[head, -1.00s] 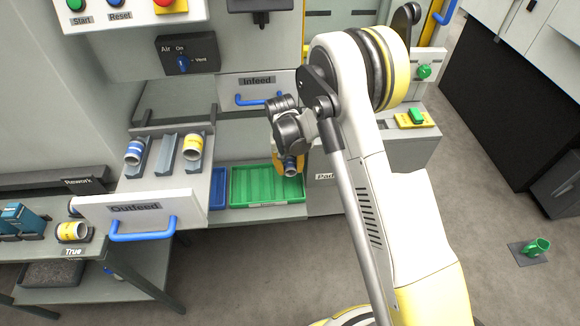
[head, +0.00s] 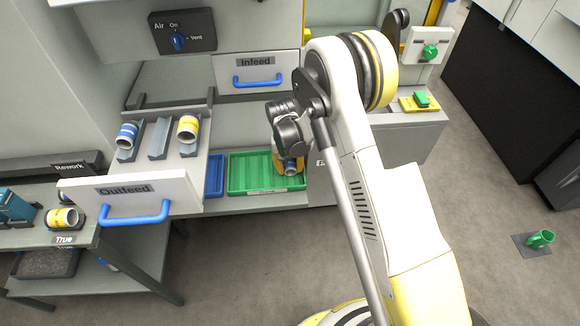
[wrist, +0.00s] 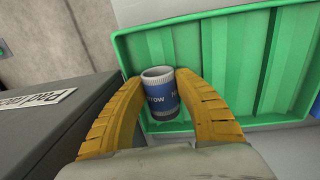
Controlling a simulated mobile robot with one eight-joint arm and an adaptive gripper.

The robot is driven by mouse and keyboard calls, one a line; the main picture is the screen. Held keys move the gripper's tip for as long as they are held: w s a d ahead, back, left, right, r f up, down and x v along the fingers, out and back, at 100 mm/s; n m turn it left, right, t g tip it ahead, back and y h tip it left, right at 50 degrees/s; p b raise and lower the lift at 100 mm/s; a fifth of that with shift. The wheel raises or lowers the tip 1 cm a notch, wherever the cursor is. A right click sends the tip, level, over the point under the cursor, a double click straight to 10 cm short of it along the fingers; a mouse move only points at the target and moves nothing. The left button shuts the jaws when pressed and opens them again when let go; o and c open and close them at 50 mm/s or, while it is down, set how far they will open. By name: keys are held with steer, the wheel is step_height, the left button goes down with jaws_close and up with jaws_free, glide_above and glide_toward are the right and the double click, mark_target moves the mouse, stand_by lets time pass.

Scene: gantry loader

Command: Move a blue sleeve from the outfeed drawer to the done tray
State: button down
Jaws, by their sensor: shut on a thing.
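My gripper (wrist: 168,108) is shut on a blue sleeve (wrist: 160,94) with pale rims and white lettering, held between its two yellow fingers. In the head view the held sleeve (head: 291,170) shows small below my wrist, at the right end of the green done tray (head: 240,176). In the wrist view the tray (wrist: 240,60) lies behind and around the sleeve; I cannot tell whether the sleeve touches its floor. Another blue sleeve (head: 127,135) lies in the left groove of the outfeed drawer (head: 72,194), which is pulled open.
A yellow sleeve (head: 188,129) lies in the drawer's right groove. A blue tray (head: 215,176) adjoins the green tray on the left. A grey block (wrist: 50,125) with a label stands close left of my fingers. The rest of the green tray is empty.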

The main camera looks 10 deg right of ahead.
steer(key=c, duration=0.9)
jaws_free()
steer(key=r, duration=0.4)
steer(key=a+r, duration=0.1)
steer(key=r, duration=0.7)
steer(key=shift+a, duration=0.15)
steer(key=shift+s, duration=0.1)
